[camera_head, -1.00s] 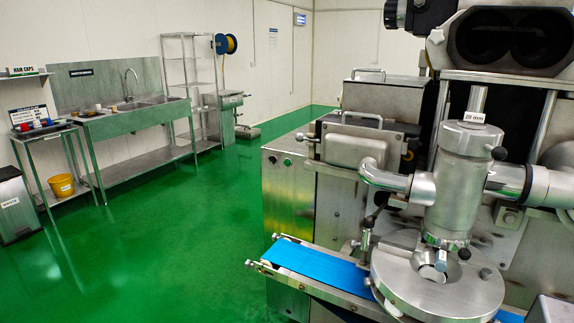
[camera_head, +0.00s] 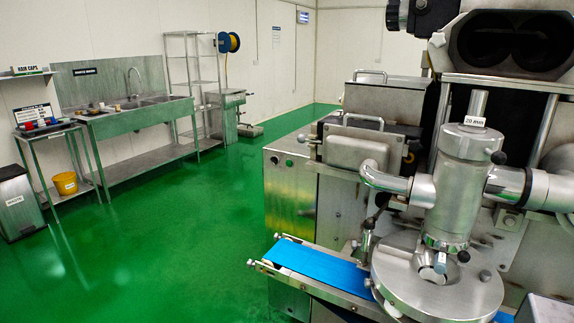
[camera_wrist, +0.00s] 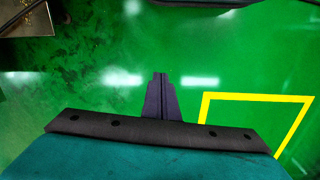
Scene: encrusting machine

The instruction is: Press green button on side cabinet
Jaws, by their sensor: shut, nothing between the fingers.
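The side cabinet (camera_head: 290,205) is a bare steel box on the left of the encrusting machine in the head view. A small green button (camera_head: 289,163) sits near the top of its front face. A dark round button (camera_head: 273,160) is just left of it. My gripper (camera_wrist: 160,76) shows only in the wrist view, with its dark fingers together and nothing between them. It points over green floor, apart from any button. The green button cannot be made out in the wrist view.
A blue conveyor belt (camera_head: 318,263) juts out below the cabinet, beside a round steel plate (camera_head: 437,290). A sink bench (camera_head: 140,115) and a yellow bucket (camera_head: 65,183) stand at the left. The green floor between is open. The wrist view shows a yellow floor outline (camera_wrist: 255,97).

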